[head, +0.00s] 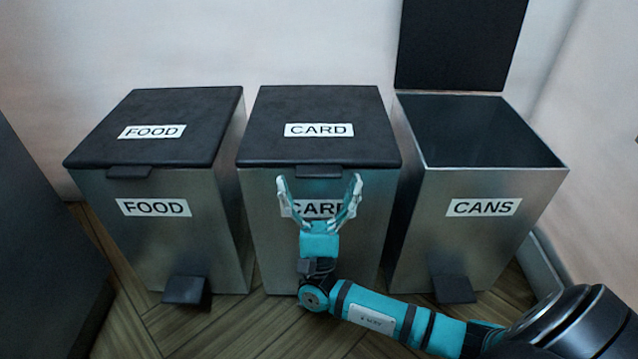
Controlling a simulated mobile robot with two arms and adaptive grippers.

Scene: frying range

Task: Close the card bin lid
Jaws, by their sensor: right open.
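The card bin (265,225) stands in the middle of three metal bins. Its black lid (318,110), labelled CARD, lies flat over the top of the bin. A small black lid tab (318,172) sticks out at the lid's front edge. My right gripper (318,182) is in front of the card bin, fingers up and spread apart, with nothing between them. Its fingers partly cover the CARD label on the bin's front, just below the lid tab. I cannot tell whether they touch the bin. The card bin's pedal is hidden behind my right arm. My left gripper is out of view.
The food bin (150,250) stands to the left with its lid (160,105) down. The cans bin (475,240) stands to the right with its lid (458,45) upright. Pedals jut out low at both. A dark cabinet (40,250) is at far left.

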